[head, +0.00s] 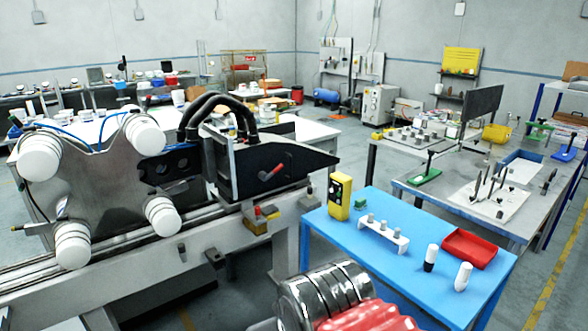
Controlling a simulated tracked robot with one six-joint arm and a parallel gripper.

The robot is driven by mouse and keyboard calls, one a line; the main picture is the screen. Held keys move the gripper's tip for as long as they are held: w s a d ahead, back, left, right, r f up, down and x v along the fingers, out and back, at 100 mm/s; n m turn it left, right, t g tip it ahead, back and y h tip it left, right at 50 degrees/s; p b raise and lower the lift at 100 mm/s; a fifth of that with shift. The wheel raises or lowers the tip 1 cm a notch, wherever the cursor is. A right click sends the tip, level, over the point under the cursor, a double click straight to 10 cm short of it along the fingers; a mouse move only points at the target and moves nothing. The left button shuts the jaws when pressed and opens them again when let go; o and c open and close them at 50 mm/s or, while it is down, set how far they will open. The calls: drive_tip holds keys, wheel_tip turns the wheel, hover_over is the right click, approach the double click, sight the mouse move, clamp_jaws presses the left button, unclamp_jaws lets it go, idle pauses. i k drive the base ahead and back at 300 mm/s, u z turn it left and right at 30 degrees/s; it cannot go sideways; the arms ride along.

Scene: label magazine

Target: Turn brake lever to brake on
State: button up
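A small red lever (273,171), which looks like the brake lever, sits on the dark side face of a black wedge-shaped housing (305,160) left of the picture's middle. The lever slants, with its upper end to the right. I cannot read any on or off marking beside it. The housing belongs to a machine with a silver plate (100,185) and white rollers (145,135). No gripper fingers can be made out, and nothing is seen touching the lever.
A blue table (400,265) stands right of the machine, with a yellow box (339,196), white bottles and a red tray (469,249). A ridged chrome and red object (335,300) fills the bottom middle. A grey workbench (430,195) stands behind. Floor shows at the right.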

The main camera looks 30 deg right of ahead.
sight(274, 171)
drive_tip(key=z, duration=0.4)
drive_tip(key=i, duration=1.3)
drive_tip(key=u, duration=0.4)
drive_tip(key=k, duration=0.8)
drive_tip(key=u, duration=0.3)
